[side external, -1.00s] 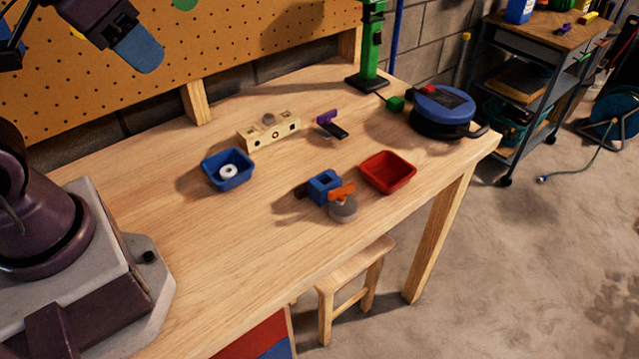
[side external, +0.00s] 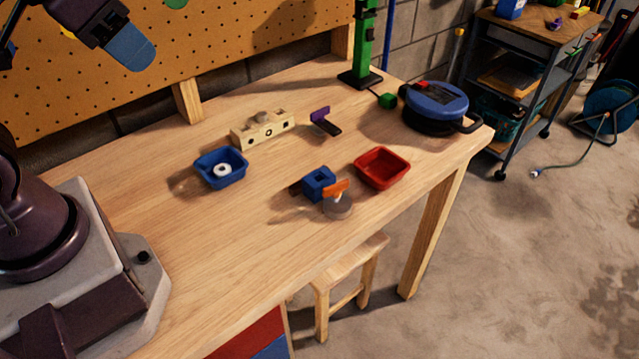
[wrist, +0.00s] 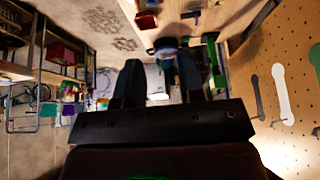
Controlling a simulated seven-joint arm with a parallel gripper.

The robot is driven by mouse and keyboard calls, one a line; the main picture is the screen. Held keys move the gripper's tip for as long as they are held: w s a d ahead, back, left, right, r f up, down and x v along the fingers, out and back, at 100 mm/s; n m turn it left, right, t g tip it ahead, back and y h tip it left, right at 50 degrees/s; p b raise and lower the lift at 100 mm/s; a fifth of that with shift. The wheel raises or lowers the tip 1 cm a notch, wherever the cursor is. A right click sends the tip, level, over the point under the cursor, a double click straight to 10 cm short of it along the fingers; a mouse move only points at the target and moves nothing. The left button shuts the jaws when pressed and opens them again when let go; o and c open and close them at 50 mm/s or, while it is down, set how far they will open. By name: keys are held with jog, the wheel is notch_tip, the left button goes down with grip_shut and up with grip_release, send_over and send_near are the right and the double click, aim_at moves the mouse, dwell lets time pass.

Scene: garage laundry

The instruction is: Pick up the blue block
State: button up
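The blue block (side external: 319,184) lies on the wooden workbench and shows a dark square opening. A dark piece is at its left. An orange-handled item with a grey round base (side external: 338,208) stands close at its front right; whether they touch is unclear. My gripper (side external: 130,48) is high at the upper left in the side view, in front of the pegboard and far from the block. In the wrist view my gripper (wrist: 158,70) has its two fingers apart with nothing held between them. I cannot make out the blue block in the wrist view.
A red tray (side external: 382,168) sits right of the block. A blue tray (side external: 221,180) with a white ring is at the left. A pale wooden bar (side external: 262,130), a purple-handled item (side external: 322,119), a green block (side external: 387,101) and a blue-lidded round appliance (side external: 436,100) stand farther back.

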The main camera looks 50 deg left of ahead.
jog(key=o, duration=1)
